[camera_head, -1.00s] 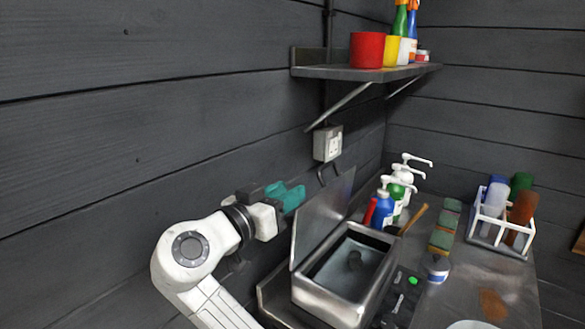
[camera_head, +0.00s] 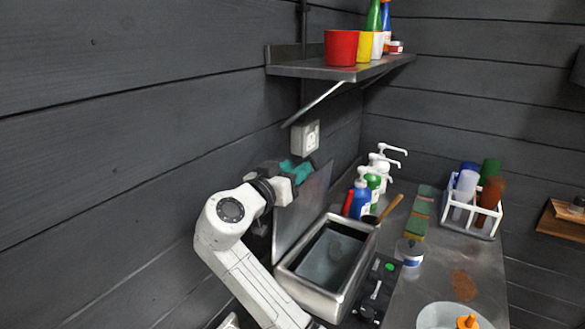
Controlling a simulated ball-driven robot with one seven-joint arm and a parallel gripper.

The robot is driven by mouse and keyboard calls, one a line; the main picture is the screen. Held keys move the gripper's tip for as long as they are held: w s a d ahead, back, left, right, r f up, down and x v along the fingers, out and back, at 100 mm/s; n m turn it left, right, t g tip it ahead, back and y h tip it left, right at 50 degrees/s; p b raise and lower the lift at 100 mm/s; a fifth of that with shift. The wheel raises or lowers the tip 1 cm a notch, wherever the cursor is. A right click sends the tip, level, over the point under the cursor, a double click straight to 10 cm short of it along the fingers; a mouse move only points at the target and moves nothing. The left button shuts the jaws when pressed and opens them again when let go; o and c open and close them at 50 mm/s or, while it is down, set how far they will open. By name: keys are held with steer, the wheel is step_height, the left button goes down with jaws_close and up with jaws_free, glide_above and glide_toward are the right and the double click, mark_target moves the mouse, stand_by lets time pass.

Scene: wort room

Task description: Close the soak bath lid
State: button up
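The soak bath (camera_head: 322,299) is an open steel basin on the bench, with grey liquid and a dark shape inside. Its flat grey lid (camera_head: 303,208) stands raised, nearly upright, along the basin's left side near the wall. My gripper (camera_head: 300,172), with teal fingers, is at the lid's upper edge, on its wall side. The fingertips are partly hidden, so I cannot tell whether they touch the lid or how far apart they are.
A shelf (camera_head: 345,74) with red and yellow cups and bottles juts out above. Pump bottles (camera_head: 374,184) and a wooden-handled brush (camera_head: 390,208) stand behind the basin. A white rack (camera_head: 471,218) holds coloured tumblers at right. A small jar (camera_head: 412,259) and a white bowl (camera_head: 440,315) are right of the basin.

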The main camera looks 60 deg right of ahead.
jaws_close()
stand_by(0.3)
stand_by(0.3)
